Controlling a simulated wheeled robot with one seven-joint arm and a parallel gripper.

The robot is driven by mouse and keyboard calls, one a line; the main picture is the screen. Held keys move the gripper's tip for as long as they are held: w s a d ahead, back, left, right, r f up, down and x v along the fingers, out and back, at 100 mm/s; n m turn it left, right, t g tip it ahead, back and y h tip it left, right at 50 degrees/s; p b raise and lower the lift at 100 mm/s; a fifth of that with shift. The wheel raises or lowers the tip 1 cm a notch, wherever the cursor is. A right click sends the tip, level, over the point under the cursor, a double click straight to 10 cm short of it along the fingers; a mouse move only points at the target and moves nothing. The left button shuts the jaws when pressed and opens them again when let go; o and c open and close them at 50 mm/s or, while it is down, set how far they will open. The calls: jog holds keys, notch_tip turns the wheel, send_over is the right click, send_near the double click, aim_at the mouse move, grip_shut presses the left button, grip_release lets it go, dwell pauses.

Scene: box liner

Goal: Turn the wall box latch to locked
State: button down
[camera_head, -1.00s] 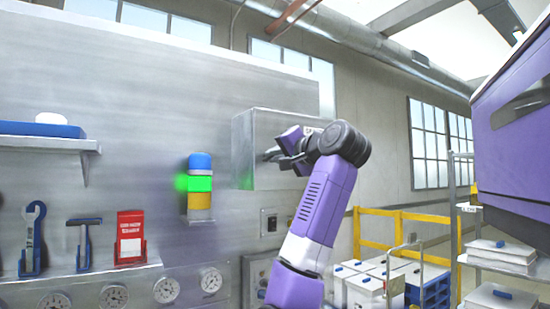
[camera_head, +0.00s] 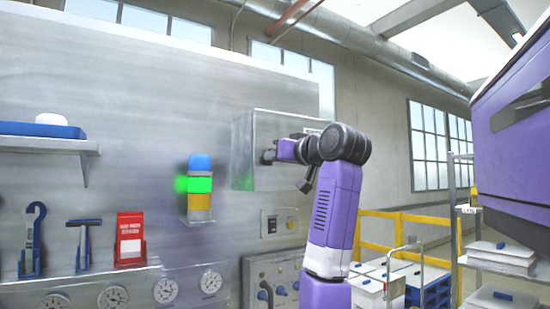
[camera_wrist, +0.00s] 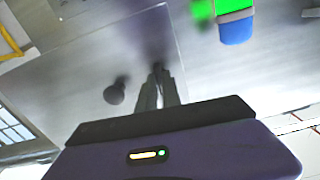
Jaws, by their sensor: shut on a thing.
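The grey metal wall box (camera_head: 290,124) is fixed to the panel at the middle of the head view. Its smooth front face (camera_wrist: 130,50) fills much of the wrist view. My gripper (camera_head: 272,156) is at this face. In the wrist view my gripper (camera_wrist: 158,72) has its two narrow fingers nearly together, pointing at the face. It is shut on the latch, which the fingers mostly hide. The latch's angle cannot be read. A dark round knob-like shape (camera_wrist: 115,92) shows beside the fingers, apart from them.
A stack light (camera_head: 200,185), lit green, stands on the panel left of the box. It also shows in the wrist view (camera_wrist: 235,25). A switch plate (camera_head: 279,222) and gauges (camera_head: 165,290) lie below. A tool shelf is at left, and a yellow rail (camera_head: 375,247) at right.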

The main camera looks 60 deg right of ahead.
jog(key=shift+n, duration=0.5)
jog(key=c, duration=1.5)
grip_release()
jog(key=b+v, duration=0.2)
jog(key=v, duration=0.6)
jog(key=shift+w, duration=0.1)
